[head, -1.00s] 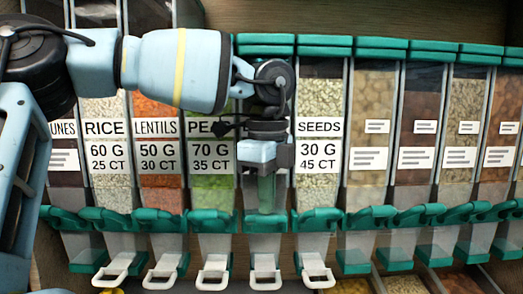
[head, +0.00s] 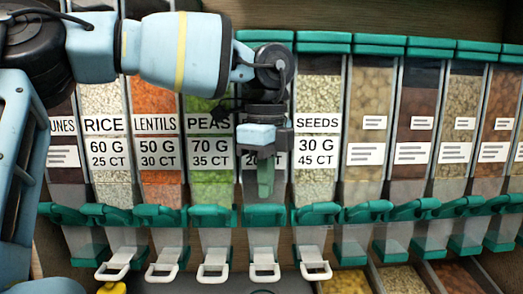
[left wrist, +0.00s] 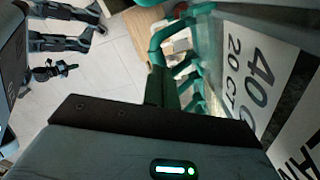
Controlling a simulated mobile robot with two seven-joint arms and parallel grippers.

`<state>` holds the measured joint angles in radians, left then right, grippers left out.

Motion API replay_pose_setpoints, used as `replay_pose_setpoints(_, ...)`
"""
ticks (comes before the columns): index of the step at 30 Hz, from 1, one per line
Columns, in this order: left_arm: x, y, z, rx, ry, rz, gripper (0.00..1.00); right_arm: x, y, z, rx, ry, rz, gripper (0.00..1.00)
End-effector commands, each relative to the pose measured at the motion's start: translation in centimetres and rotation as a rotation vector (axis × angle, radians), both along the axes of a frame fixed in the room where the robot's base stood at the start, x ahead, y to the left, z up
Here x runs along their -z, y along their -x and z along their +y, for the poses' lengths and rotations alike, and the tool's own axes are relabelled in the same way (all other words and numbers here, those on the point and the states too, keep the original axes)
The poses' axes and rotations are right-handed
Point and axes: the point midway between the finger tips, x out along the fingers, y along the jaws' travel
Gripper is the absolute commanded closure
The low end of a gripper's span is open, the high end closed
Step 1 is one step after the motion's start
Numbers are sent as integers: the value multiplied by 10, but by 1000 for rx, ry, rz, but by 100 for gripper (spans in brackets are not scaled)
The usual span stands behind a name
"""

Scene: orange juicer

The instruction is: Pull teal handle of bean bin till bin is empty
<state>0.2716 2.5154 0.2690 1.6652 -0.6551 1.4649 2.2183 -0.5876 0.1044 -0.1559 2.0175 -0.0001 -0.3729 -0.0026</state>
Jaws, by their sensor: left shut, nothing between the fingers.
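The bean bin (head: 250,187) is the clear bin between the peas and seeds bins. Its label is mostly covered by my gripper; in the left wrist view the bin (left wrist: 262,62) shows "40 G" and "20 CT". My left gripper is shut and empty, fingers pointing down, apart from the handle. It also shows in the left wrist view (left wrist: 160,88). My right gripper is not in view.
Peas (head: 210,186) and seeds (head: 317,188) bins stand close on either side, with similar teal handles. White-handled scoops or trays (head: 264,272) hang below. Open food compartments (head: 400,278) lie at the lower right. Tiled floor shows in the left wrist view.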

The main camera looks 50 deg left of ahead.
Motion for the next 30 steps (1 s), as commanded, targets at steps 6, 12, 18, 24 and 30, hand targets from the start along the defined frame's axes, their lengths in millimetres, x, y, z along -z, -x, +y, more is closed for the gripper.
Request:
replay_pose_setpoints(6,0,0,0,0,0,0,100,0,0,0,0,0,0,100)
replay_pose_setpoints(12,-1,0,0,0,0,-1,100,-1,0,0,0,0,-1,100)
replay_pose_setpoints(18,-12,5,-6,0,0,-3,100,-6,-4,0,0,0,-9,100)
replay_pose_setpoints(24,-26,12,-15,1,-1,-4,100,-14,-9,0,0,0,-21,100)
replay_pose_setpoints(30,-39,19,-23,1,1,-4,100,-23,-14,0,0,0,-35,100)
